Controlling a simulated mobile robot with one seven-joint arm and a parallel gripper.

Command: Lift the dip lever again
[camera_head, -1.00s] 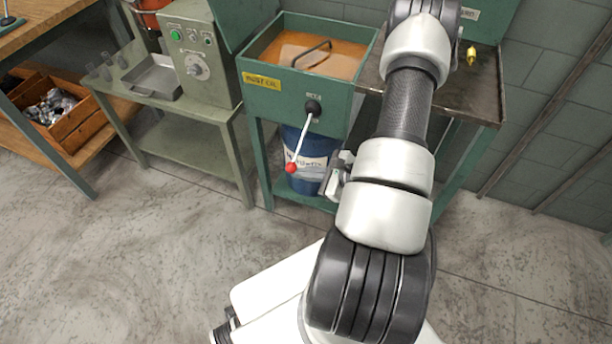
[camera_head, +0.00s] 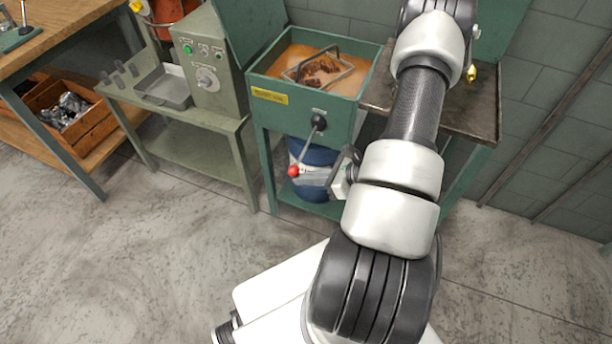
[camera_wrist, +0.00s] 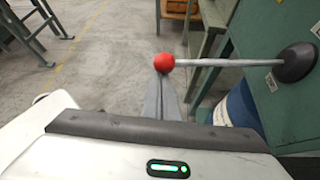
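The dip lever (camera_head: 306,148) is a pale rod on a dark round hub on the front of the green quench tank (camera_head: 300,112). It ends in a red ball (camera_head: 293,171). In the wrist view the rod (camera_wrist: 225,62) runs level from the hub at right to the red ball (camera_wrist: 164,63). My gripper (camera_wrist: 162,82) appears shut, its two grey fingers together with their tips just under the ball in that view. I cannot tell whether they touch it. In the head view my arm partly hides the gripper. A wire basket (camera_head: 318,72) with dark parts shows in the tank's orange-brown oil.
A blue drum (camera_head: 312,160) stands under the tank, close to the lever. A green machine bench (camera_head: 190,112) is to the left and a dark metal table (camera_head: 470,105) to the right. The floor in front is clear.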

